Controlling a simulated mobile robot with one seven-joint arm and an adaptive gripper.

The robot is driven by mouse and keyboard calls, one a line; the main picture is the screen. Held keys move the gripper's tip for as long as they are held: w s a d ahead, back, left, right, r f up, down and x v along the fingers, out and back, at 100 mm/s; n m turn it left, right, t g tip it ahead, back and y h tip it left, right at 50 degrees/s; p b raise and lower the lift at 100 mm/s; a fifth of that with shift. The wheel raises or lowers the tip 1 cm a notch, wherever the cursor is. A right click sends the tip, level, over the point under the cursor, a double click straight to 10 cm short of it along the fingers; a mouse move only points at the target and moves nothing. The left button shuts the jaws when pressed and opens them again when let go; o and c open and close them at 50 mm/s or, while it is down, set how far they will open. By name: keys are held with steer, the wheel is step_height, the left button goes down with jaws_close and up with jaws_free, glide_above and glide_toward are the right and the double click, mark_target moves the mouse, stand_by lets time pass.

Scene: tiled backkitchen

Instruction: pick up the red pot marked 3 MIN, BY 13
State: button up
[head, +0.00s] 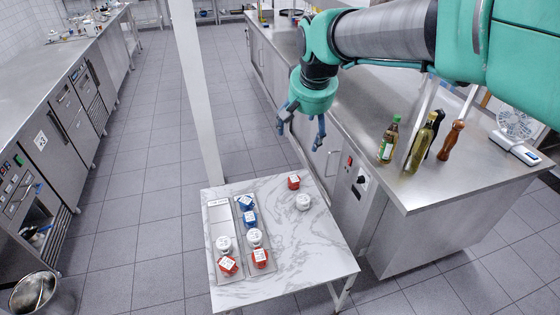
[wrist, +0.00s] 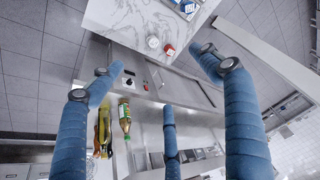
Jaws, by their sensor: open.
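Three red pots show in the head view, their labels too small to read, so I cannot tell which is marked 3 MIN, BY 13. One red pot (head: 293,182) stands alone near the far edge of the marble table (head: 310,245); a red pot also shows in the wrist view (wrist: 168,50). Another red pot (head: 228,266) is at the near end of the left tray (head: 222,215), and a third red pot (head: 261,259) at the near end of the right tray (head: 237,212). My gripper (head: 302,132) is open and empty, above and beyond the table.
A white pot (head: 303,202) stands beside the lone red pot. White pots (head: 224,243) (head: 255,237) and blue pots (head: 246,202) (head: 250,218) are in the trays. Bottles (head: 388,142) and a scale (head: 515,147) stand on the steel counter (head: 355,105) at right. A white post (head: 195,90) rises behind the table.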

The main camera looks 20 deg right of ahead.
steer(key=w+d+f+m, duration=0.1)
steer(key=w+f, duration=0.2)
steer(key=w, duration=0.5)
steer(key=w+d+f, duration=0.2)
steer(key=w+f, duration=0.1)
steer(key=w, duration=0.4)
steer(key=m+g+p, duration=0.2)
steer(key=m+g, duration=0.1)
steer(key=m, duration=0.2)
glide_above(293, 179)
steer(key=s+a, duration=0.1)
step_height(293, 179, down, 45)
steer(key=shift+h, duration=0.3)
steer(key=shift+f, duration=0.15)
steer(key=shift+w+d+f+b, duration=0.15)
steer(key=shift+f+b, duration=0.15)
steer(key=shift+f, duration=1.1)
steer(key=shift+w+d+f+b, duration=0.1)
steer(key=shift+f+b, duration=0.15)
steer(key=shift+f, duration=1.15)
steer(key=shift+w+d+f+b, duration=0.15)
steer(key=shift+f+b, duration=0.15)
steer(key=shift+f, duration=1.1)
